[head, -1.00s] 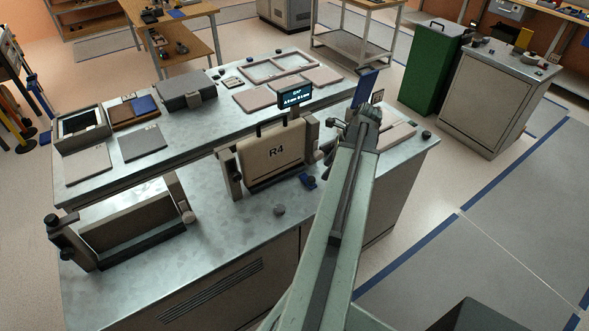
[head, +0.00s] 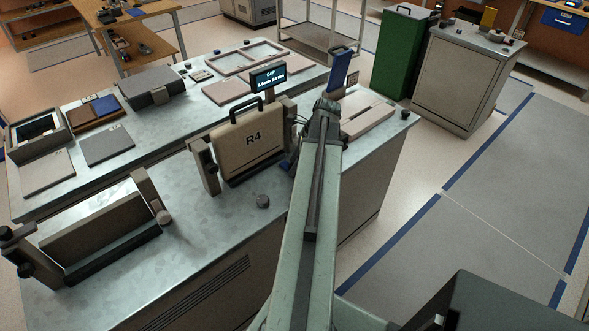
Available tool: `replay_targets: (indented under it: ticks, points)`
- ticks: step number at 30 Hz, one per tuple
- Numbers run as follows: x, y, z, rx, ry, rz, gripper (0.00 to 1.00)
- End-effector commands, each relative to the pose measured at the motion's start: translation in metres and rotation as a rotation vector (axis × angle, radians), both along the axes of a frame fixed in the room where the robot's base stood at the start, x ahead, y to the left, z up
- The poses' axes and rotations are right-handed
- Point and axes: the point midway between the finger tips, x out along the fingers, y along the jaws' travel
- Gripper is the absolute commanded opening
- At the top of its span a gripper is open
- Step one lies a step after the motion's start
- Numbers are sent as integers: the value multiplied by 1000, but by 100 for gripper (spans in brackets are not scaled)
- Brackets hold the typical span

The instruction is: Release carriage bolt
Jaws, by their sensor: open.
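A beige panel marked R4 (head: 252,143) with a dark top handle stands upright between posts on the metal bench (head: 205,215). A small display (head: 268,76) stands just behind it. My arm reaches over the bench, and its end with my gripper (head: 325,108) is right of the panel, near the right post. My gripper is open; its fingers are small and dark, and I see nothing held. A small blue part (head: 285,165) shows beside the arm at the panel's lower right. I cannot make out the carriage bolt; my arm hides part of that side.
An upright blue piece (head: 340,70) stands just behind my gripper. A green cabinet (head: 402,55) is at back right. Floor at right is open.

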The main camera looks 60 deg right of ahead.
Motion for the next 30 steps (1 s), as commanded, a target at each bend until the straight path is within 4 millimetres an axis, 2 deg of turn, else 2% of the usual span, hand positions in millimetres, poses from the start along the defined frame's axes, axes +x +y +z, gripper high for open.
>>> replay_targets:
  ticks: [4,5,10,30]
  points:
    - [0,0,2,0,0,0,50]
    - [0,0,2,0,0,0,47]
    - [0,0,2,0,0,1,0]
    - [1,1,2,0,0,2,0]
